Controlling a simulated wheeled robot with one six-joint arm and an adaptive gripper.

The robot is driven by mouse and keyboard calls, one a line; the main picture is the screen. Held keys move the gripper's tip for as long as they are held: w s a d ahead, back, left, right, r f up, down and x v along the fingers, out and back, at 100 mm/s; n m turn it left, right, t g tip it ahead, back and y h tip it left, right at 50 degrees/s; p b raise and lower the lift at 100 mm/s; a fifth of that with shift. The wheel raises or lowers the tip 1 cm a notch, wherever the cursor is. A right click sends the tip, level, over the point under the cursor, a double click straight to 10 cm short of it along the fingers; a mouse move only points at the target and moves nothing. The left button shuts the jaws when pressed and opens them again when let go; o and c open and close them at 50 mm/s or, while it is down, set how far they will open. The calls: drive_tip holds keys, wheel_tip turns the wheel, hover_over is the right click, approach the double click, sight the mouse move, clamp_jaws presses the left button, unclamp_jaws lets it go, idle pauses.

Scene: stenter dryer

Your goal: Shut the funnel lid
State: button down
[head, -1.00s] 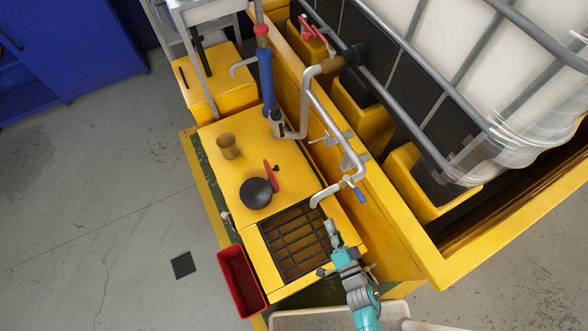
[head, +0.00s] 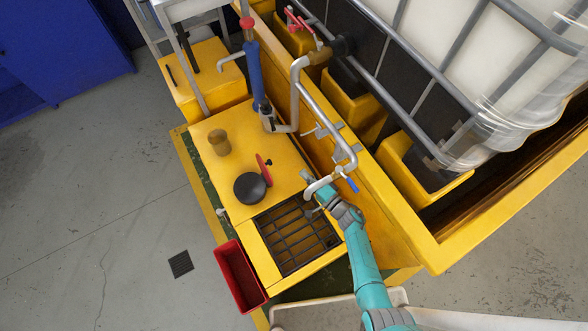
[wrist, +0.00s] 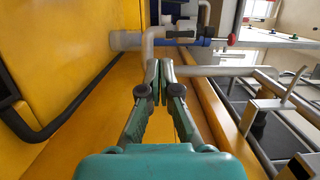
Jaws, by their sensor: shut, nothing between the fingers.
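The black round funnel (head: 250,188) sits on the yellow cabinet top (head: 213,188). Its red lid (head: 264,170) stands up, open, at the funnel's right side, with a small dark knob on its right face. My gripper (head: 306,177) is to the right of the lid, apart from it, close by the bent grey spout pipe. In the wrist view my gripper (wrist: 160,66) has its fingertips together with nothing between them. I cannot make out the funnel or the lid in the wrist view.
The bent grey spout pipe (head: 318,187) with a blue handle (head: 350,185) is beside my arm. A black grating (head: 294,238) lies in front of the funnel. A brown cup-like fitting (head: 219,142) and a blue pump (head: 252,72) stand behind. A red bin (head: 240,276) hangs at the front left.

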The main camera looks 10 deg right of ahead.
drive_tip(key=w+a, duration=0.6)
drive_tip(key=a, duration=0.3)
drive_tip(key=shift+a, duration=0.1)
idle(0.5)
